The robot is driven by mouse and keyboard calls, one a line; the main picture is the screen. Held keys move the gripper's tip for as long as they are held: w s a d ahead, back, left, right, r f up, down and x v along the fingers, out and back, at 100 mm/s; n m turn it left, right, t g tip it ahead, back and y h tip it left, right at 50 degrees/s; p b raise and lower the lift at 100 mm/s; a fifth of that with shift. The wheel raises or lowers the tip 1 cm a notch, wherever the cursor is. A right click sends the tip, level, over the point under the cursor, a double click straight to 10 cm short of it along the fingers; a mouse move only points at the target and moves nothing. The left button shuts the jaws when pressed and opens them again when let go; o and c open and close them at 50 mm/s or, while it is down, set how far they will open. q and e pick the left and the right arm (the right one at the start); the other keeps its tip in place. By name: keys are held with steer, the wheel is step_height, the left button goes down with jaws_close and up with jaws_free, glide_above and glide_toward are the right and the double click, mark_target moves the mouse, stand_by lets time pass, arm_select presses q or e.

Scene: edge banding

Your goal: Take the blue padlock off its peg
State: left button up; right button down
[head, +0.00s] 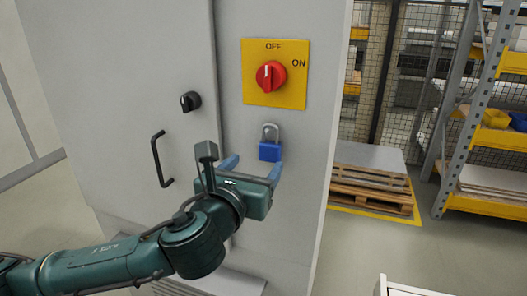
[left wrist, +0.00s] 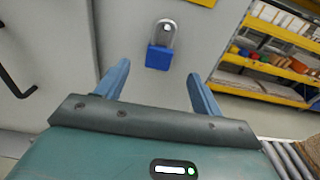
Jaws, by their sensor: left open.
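The blue padlock (head: 270,150) hangs upright on the grey cabinet front, below the yellow plate with the red switch. In the left wrist view the padlock (left wrist: 159,57) shows its blue body and grey shackle, with a small light peg end (left wrist: 167,28) inside the shackle. My left gripper (head: 252,167) is open, just below and in front of the padlock. In the left wrist view its two blue fingers (left wrist: 157,82) stand apart, with the padlock beyond and between them, not visibly touched. My right gripper is in neither view.
The red rotary switch (head: 270,75) on its yellow plate (head: 252,94) sits above the padlock. A black knob (head: 190,101) and black handle (head: 157,160) are on the cabinet door at left. Pallets (head: 372,190) and shelving (head: 470,100) stand to the right, behind the cabinet.

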mark_target(268, 148)
arm_select(q)
steer(key=x, duration=0.6)
steer(key=shift+p, duration=0.35)
steer(key=shift+w+d, duration=0.25)
steer(key=shift+w, duration=0.55)
steer(key=c, duration=1.1)
steer(key=shift+r+p, duration=0.75)
steer(key=shift+p, duration=0.3)
